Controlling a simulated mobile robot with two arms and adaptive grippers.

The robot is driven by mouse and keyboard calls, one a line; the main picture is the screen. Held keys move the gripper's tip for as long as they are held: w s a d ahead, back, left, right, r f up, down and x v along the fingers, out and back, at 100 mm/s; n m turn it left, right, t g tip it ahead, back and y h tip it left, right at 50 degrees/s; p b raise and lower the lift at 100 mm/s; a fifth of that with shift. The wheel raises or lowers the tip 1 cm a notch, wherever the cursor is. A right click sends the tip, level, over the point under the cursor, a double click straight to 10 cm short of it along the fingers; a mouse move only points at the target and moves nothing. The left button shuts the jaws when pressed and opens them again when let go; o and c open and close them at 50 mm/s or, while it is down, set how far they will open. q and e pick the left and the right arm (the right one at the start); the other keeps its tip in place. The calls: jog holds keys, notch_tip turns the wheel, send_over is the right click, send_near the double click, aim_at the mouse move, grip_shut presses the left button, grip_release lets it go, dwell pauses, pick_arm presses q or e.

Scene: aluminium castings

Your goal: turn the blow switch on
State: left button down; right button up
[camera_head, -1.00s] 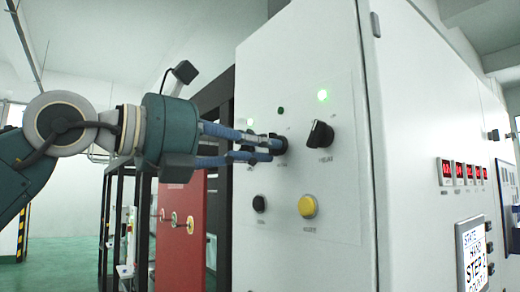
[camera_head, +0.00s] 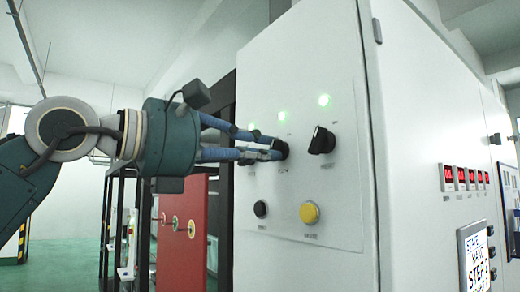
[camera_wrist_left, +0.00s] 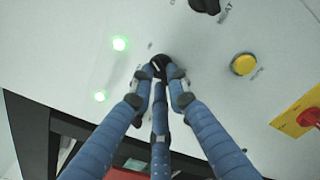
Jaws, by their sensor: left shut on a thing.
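My left gripper (camera_head: 274,151) comes in from the left and is shut on a black rotary switch (camera_head: 281,146) on the front of the white cabinet. The fingers hide much of this switch, and its label is too small to read. In the left wrist view, several blue fingers (camera_wrist_left: 162,76) close around the switch (camera_wrist_left: 161,61). The green light (camera_head: 282,116) above the held switch is lit. Another black rotary switch (camera_head: 320,140) sits to its right, under a lit green light (camera_head: 323,100). My right gripper is not in view.
Below are a black button (camera_head: 261,209) and a yellow button (camera_head: 309,213). The left wrist view also shows a red button (camera_wrist_left: 310,116) on a yellow plate. The cabinet's right side has red displays (camera_head: 467,177) and a screen (camera_head: 474,256). A red panel (camera_head: 183,235) stands behind, to the left.

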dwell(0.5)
pick_arm(q)
jog(key=c, duration=1.7)
grip_release()
jog(key=v, duration=1.2)
